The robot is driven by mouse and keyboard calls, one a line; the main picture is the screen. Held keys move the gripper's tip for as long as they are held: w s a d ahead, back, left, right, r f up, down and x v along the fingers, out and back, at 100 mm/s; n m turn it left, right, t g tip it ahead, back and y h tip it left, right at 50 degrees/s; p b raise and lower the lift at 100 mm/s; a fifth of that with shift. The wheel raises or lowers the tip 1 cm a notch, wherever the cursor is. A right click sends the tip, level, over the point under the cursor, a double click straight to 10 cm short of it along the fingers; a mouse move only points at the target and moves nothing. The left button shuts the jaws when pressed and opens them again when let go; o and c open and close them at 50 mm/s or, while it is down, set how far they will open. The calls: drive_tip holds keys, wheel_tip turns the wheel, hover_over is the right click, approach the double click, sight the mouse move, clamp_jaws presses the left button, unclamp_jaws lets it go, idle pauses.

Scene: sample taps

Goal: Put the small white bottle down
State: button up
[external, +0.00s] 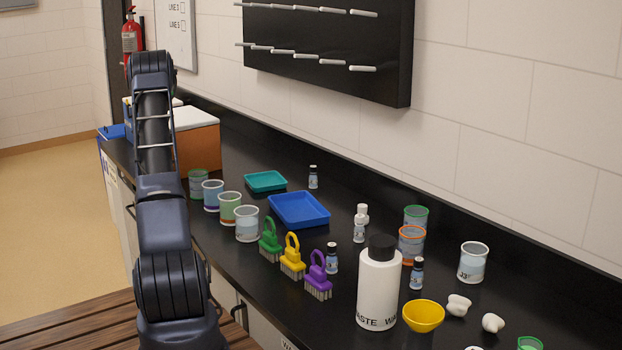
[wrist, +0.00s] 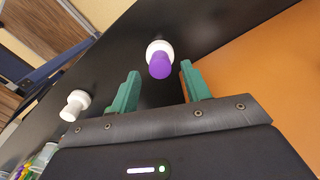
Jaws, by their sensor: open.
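In the wrist view my gripper (wrist: 160,72) is open, with its two green fingers apart. A small white bottle with a purple cap (wrist: 160,58) is just beyond and between the fingertips, over the black counter; neither finger visibly grips it. Another small white bottle (wrist: 76,105) with a white cap is to the left, outside the fingers. In the external view my gripper is hidden behind my arm, and the purple-capped bottle does not show there. A small pale bottle with a white top (external: 360,224) stands mid-counter in that view.
An orange-sided box (external: 197,147) stands at the far end of the black counter (external: 287,321); its orange side (wrist: 265,75) is close to the right finger. Cups, brushes, a blue tray (external: 299,210) and a large white bottle (external: 378,290) fill the nearer counter.

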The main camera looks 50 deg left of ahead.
wheel_tip(320, 180, up, 8)
drive_tip(key=shift+r, duration=0.25)
idle(0.5)
